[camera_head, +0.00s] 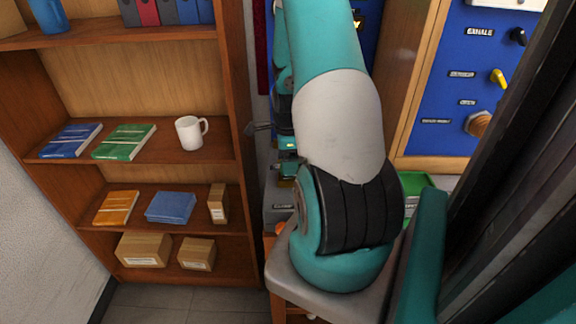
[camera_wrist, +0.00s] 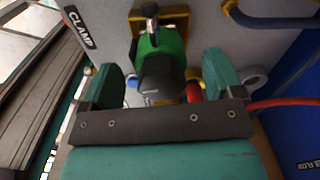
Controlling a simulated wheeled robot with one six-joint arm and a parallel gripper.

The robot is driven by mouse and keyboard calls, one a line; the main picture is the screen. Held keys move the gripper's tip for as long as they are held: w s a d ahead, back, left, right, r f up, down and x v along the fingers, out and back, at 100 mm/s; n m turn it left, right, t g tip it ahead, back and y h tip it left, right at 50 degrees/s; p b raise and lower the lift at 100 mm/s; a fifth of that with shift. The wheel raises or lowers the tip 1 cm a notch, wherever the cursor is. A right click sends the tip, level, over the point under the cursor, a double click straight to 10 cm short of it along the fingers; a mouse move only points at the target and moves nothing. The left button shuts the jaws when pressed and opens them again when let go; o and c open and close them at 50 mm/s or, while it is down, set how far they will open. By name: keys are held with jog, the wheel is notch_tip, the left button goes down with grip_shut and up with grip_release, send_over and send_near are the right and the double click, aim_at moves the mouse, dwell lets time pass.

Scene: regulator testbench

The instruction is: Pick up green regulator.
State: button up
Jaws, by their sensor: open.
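The green regulator (camera_wrist: 172,45) shows in the wrist view, with a dark lower part and a brass fitting with a dark-tipped stem at its top. It sits in front of a grey panel labelled CLAMP. My gripper (camera_wrist: 162,72) is open, with one teal finger on each side of the regulator. Gaps show between both fingers and the regulator, and I cannot tell how deep it lies between them. In the head view my arm covers most of the work area, and I cannot make out the regulator there.
A red hose (camera_wrist: 285,103) and a red fitting (camera_wrist: 193,92) lie close to the right finger. A yellow-and-blue curved bar (camera_wrist: 270,20) is at the upper right. In the head view a wooden shelf (camera_head: 240,150) stands left of my arm, and a green tray (camera_head: 418,183) shows to its right.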

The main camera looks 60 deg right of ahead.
jog(key=shift+f, duration=0.8)
jog(key=shift+c, duration=0.2)
jog(key=c, duration=1.3)
jog(key=shift+r, duration=0.1)
